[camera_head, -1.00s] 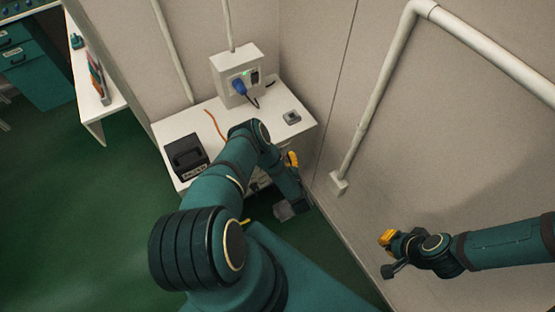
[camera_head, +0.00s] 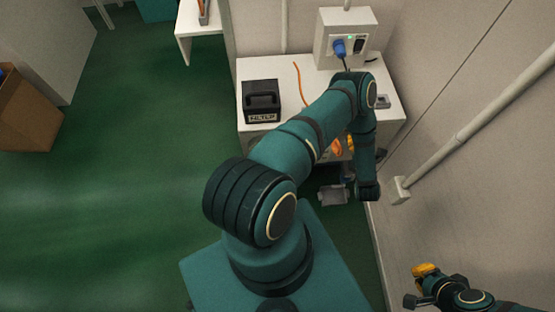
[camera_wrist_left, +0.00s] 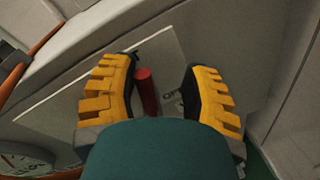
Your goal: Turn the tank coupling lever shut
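The coupling lever (camera_wrist_left: 147,92) is a short red handle in the left wrist view, in front of a pale plate with partly hidden lettering. My left gripper (camera_wrist_left: 160,95) is open. Its yellow fingers stand on either side of the lever, with a visible gap at the right finger; contact at the left finger is unclear. In the head view my left gripper (camera_head: 342,146) shows only as bits of yellow below the bench's front edge, mostly hidden by my arm. The lever cannot be made out there. My right gripper (camera_head: 425,270) is low at the right, away from the bench; its finger gap is unclear.
A white bench (camera_head: 250,70) carries a black filter box (camera_head: 261,101) and a wall socket box (camera_head: 345,40) with a blue plug. An orange hose (camera_wrist_left: 40,42) and a round gauge (camera_wrist_left: 25,165) lie left of the fingers. A wall pipe (camera_head: 470,125) runs at the right.

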